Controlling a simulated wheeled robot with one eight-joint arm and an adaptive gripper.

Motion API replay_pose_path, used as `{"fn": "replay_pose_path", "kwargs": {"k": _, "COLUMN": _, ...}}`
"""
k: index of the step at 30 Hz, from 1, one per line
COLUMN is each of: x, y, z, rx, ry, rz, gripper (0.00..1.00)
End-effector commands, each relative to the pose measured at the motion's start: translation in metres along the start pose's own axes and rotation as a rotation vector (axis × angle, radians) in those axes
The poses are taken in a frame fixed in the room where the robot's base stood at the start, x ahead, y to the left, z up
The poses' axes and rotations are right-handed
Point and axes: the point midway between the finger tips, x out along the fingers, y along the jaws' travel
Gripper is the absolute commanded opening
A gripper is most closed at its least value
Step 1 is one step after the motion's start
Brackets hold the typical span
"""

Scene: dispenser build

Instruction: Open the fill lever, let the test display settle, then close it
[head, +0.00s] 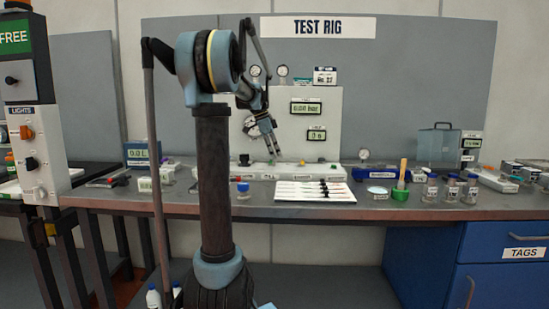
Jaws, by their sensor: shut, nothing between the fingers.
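The test rig is a white upright panel (325,160) below a "TEST RIG" sign. It carries a larger display (306,108) that seems to read about 0.00 bar and a smaller display (317,134), too small to read surely. A round dial (250,126) is partly behind my arm. A dark knob or handle (244,160) stands low at the panel's left. I cannot tell which part is the fill lever. My gripper (273,152) is shut and empty, pointing down in front of the panel's lower part. Whether it touches anything is unclear.
The bench (380,205) holds a white tray (314,191) with dark-tipped items, a blue-capped jar (243,189), a green mortar (400,194) and several small jars at right. A control cabinet (28,120) stands at left. Bare bench shows along the front edge.

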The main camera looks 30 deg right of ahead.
Motion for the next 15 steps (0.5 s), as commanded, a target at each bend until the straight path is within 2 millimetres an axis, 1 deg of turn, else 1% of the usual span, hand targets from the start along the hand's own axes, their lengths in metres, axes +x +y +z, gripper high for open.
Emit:
{"fn": "replay_pose_path", "kwargs": {"k": 9, "x": -0.053, "y": 0.002, "z": -0.005, "rx": 0.005, "ry": 0.001, "rz": 0.002, "gripper": 0.0}}
{"fn": "replay_pose_path", "kwargs": {"k": 15, "x": -0.077, "y": 0.002, "z": -0.006, "rx": 0.004, "ry": 0.001, "rz": 0.002, "gripper": 0.0}}
